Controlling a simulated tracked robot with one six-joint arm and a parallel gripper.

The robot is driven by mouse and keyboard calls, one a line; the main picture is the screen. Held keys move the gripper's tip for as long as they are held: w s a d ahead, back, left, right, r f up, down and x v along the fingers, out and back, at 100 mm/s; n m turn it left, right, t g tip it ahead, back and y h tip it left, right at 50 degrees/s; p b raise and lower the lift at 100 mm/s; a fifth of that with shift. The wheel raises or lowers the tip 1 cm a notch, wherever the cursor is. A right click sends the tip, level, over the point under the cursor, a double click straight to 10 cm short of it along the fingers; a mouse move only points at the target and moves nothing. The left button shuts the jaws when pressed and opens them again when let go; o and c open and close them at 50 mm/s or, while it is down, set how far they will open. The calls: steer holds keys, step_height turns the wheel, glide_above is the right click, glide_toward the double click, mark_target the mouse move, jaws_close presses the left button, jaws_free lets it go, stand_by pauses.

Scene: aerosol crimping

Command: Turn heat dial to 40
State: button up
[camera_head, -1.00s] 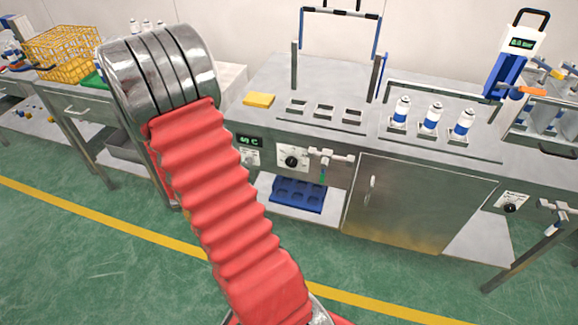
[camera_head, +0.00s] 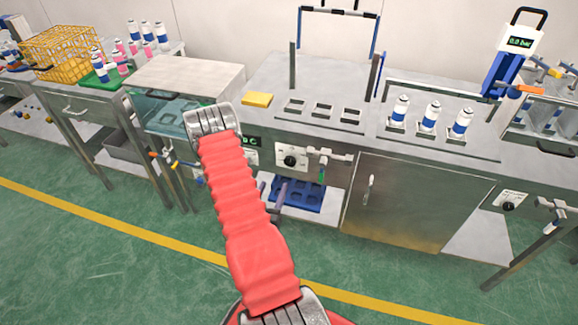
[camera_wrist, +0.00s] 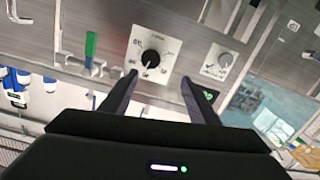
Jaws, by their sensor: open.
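The likely heat dial is a black knob on a white scale plate (camera_head: 291,160), on the metal bench front. In the wrist view this dial (camera_wrist: 151,57) shows upside down, near the middle. My gripper (camera_wrist: 159,76) is open and empty. Its two dark fingers point at the panel, one tip to each side of and below the knob in that picture. Contact with the knob cannot be told. The knob's setting is too small to read. A green temperature display (camera_head: 252,142) is partly hidden behind my arm in the head view.
A smaller dial plate (camera_wrist: 222,62) sits to the right of the knob in the wrist view. A valve with a green handle (camera_wrist: 91,45) stands to the left. A blue tray (camera_head: 300,196) lies on the shelf below. A metal cabinet door (camera_head: 395,200) is to the right.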

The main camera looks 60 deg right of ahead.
mark_target(289, 164)
steer(key=shift+s+a+f, duration=0.1)
steer(key=shift+s+f, duration=0.05)
steer(key=shift+s, duration=0.35)
steer(key=shift+s+a+f, duration=0.1)
steer(key=shift+s+f, duration=0.05)
steer(key=shift+s, duration=0.35)
steer(key=shift+d, duration=0.1)
steer(key=d, duration=0.4)
steer(key=w+d, duration=0.1)
steer(key=d, duration=0.4)
steer(key=w+d, duration=0.1)
steer(key=d, duration=0.3)
steer(key=shift+d, duration=0.25)
steer(key=shift+w, duration=0.1)
steer(key=c, duration=1)
